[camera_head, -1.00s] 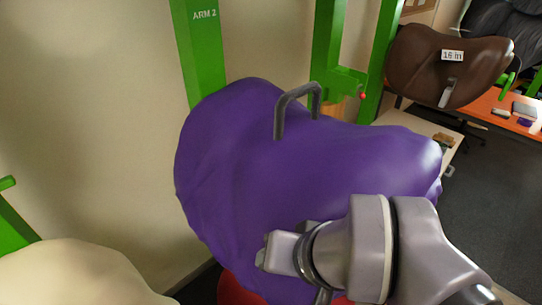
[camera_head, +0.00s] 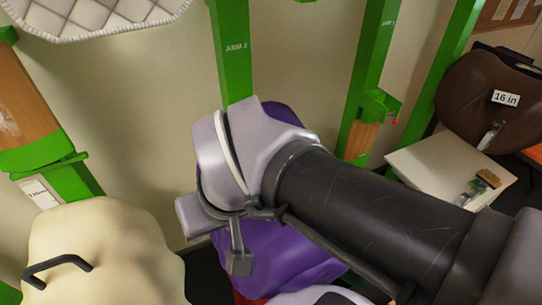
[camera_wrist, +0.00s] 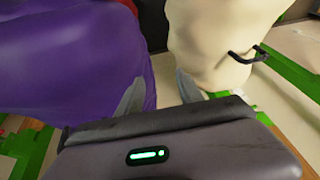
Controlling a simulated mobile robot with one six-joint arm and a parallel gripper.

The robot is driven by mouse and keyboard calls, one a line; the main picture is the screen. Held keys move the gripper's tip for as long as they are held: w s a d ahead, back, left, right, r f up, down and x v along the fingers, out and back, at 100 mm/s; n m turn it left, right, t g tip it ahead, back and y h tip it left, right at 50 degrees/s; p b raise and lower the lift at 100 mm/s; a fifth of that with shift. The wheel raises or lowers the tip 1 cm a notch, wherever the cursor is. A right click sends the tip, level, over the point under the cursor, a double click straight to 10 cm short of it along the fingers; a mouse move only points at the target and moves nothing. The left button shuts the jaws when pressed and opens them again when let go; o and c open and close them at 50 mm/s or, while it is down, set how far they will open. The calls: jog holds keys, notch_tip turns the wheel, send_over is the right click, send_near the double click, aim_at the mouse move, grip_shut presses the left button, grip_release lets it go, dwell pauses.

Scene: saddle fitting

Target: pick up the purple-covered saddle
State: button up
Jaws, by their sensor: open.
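The purple-covered saddle (camera_head: 270,260) is partly hidden behind my arm in the head view. Its purple cover also fills the left of the wrist view (camera_wrist: 65,60). Its grey handle does not show now. My gripper (camera_head: 213,240) is in front of the saddle's left part in the head view. In the wrist view my gripper (camera_wrist: 158,95) is open, with nothing seen between its two fingers. The left finger overlaps the purple cover's edge in the picture; I cannot tell whether they touch.
A cream-covered saddle (camera_head: 115,250) with a dark handle stands close on the left. A white quilted pad (camera_head: 100,18) is at the upper left. Green posts (camera_head: 232,55) stand along the wall. A brown saddle (camera_head: 490,105) labelled 16 in and a small pale table (camera_head: 445,160) are right.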

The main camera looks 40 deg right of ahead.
jog(key=d+r+n+g+h+p, duration=0.3)
jog(key=d+r+n+g+p, duration=0.1)
jog(key=r+p, duration=0.15)
jog(key=w+d+f+n+g+h, duration=0.2)
jog(key=w+d+n+g+h, duration=0.2)
jog(key=d+h, duration=0.1)
jog(key=w+f+n+h, duration=0.4)
jog(key=w+n+h, duration=0.3)
jog(key=w+h, duration=0.35)
jog(key=x, duration=0.5)
jog(key=b+x, duration=0.1)
jog(key=x, duration=1.1)
jog(key=shift+s+a, duration=0.15)
jog(key=shift+s, duration=0.1)
jog(key=shift+a, duration=0.2)
jog(key=shift+c, duration=0.4)
grip_shut()
